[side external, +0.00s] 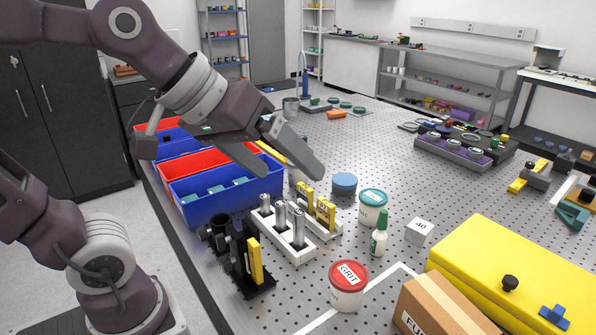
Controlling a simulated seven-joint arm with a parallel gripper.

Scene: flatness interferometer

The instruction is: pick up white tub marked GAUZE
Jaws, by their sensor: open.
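A white tub with a teal lid (373,205) stands upright on the perforated metal table, right of centre; its lid label is too small to read for certain. A second white tub with a red lid (348,287) stands nearer the camera, and its label appears to read GRIT. My gripper (291,174) is open and empty, fingers pointing down and to the right. It is above the table, up and to the left of the teal-lidded tub and apart from it.
A white rack with metal cylinders (287,232) and yellow pieces stands below my gripper. Blue bins (215,205) are left; a yellow case (520,265) is right.

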